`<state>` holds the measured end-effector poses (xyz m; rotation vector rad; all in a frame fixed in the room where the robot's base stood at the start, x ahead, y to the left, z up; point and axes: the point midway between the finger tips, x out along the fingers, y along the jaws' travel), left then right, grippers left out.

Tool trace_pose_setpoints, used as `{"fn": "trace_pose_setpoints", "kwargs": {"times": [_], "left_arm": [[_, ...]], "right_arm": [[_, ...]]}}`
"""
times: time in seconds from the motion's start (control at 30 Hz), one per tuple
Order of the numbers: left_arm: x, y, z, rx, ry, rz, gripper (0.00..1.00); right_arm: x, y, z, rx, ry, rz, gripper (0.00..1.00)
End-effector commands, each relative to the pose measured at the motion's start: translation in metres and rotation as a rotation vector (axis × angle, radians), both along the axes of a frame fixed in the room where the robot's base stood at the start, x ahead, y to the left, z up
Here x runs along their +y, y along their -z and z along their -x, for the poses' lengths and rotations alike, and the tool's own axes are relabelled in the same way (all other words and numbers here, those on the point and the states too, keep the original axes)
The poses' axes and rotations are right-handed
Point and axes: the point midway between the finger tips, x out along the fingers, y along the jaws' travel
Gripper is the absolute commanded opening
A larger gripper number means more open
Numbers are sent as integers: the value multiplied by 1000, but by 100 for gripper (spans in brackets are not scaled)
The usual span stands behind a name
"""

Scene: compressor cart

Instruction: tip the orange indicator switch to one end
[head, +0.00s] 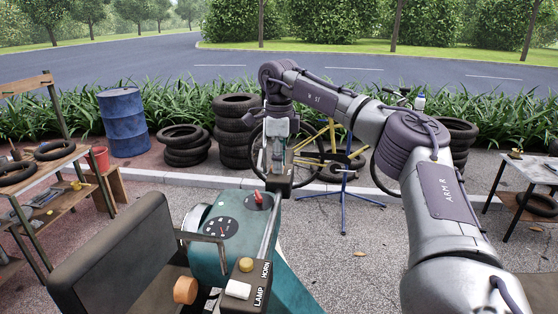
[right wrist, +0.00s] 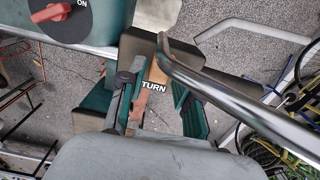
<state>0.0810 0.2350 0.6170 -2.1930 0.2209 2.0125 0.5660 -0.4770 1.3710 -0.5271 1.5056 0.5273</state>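The orange indicator switch (right wrist: 139,104) shows as a small orange-brown strip just below the white TURN label (right wrist: 154,86) in the right wrist view. In the head view my right gripper (head: 279,168) points down over a dark box (head: 279,186) at the right edge of the teal cart, and the switch is hidden there. The finger gap is not clear. My left gripper is out of view.
A curved metal bar (right wrist: 215,92) passes close to the right of my gripper. Nearer stand a LAMP/HORN box (head: 246,280), an orange knob (head: 185,290) and a dark seat-like block (head: 115,255).

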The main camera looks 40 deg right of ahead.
Motion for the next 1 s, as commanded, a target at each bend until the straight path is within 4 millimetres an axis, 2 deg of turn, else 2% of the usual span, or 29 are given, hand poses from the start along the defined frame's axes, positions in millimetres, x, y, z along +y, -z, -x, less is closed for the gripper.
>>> {"fn": "trace_pose_setpoints", "kwargs": {"times": [0.03, 0.17, 0.33, 0.63, 1.0], "left_arm": [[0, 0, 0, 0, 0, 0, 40], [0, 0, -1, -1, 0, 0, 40], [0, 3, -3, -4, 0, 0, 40], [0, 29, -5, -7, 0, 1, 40], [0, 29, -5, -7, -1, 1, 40]], "right_arm": [[0, 0, 0, 0, 0, 0, 20], [0, -1, 0, 0, 0, 0, 0], [0, 1, 0, -9, 0, -8, 0], [-3, 6, 4, -152, 0, -122, 0], [-3, 1, 4, -177, -1, -142, 0]]}}
